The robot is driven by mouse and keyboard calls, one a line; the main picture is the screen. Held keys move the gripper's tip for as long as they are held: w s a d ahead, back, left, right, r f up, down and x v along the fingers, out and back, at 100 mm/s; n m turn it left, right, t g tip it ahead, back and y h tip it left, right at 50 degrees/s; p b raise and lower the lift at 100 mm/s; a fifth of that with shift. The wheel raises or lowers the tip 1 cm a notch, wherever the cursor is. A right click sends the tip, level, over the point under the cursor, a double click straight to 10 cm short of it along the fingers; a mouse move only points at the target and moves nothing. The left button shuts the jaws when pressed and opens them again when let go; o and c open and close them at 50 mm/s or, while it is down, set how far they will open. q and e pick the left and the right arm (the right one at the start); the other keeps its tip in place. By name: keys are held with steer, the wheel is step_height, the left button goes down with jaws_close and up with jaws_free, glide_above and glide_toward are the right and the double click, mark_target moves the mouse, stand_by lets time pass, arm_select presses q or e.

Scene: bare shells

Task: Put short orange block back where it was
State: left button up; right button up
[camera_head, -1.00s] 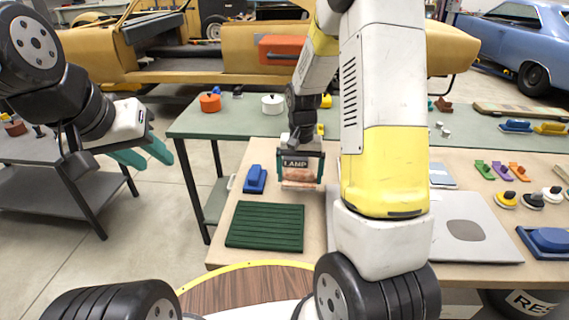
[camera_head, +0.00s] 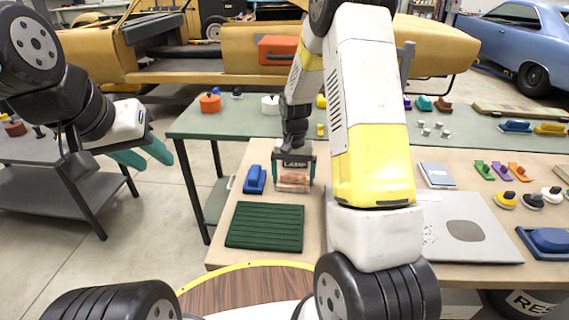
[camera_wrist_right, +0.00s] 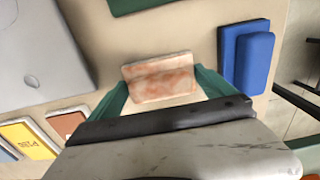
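The short orange block (camera_head: 294,181) is mottled orange and whitish. It sits between the teal fingers of my right gripper (camera_head: 295,176) over the tan table, right of a blue block (camera_head: 254,179) and behind a green ribbed mat (camera_head: 265,226). In the right wrist view the block (camera_wrist_right: 160,78) spans between the fingertips, which appear to press its two ends. Whether its underside touches the table is unclear. My left gripper (camera_head: 146,158) is away at the left over the floor, with its teal fingers apart and nothing between them.
A grey panel (camera_head: 470,232) lies right of the mat, partly behind my right arm. Small coloured pieces (camera_head: 500,171) stand at the table's right. A green table (camera_head: 220,125) adjoins behind.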

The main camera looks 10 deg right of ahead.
mark_target(293, 174)
steer(key=shift+o, duration=0.4)
steer(key=shift+r, duration=0.1)
step_height(293, 174, up, 12)
steer(key=s+r+n+t+y, duration=0.1)
steer(key=s+r+t, duration=0.2)
steer(key=s+r, duration=0.7)
steer(key=s+a+r+n+t, duration=0.1)
steer(key=s+r, duration=0.2)
steer(key=s, duration=0.4)
steer(key=s+a+r+n+t+y, duration=0.1)
steer(key=s+r+t, duration=0.1)
steer(key=s, duration=0.5)
steer(key=shift+r+n, duration=0.4)
steer(key=shift+r, duration=0.05)
steer(key=shift+s+a, duration=0.1)
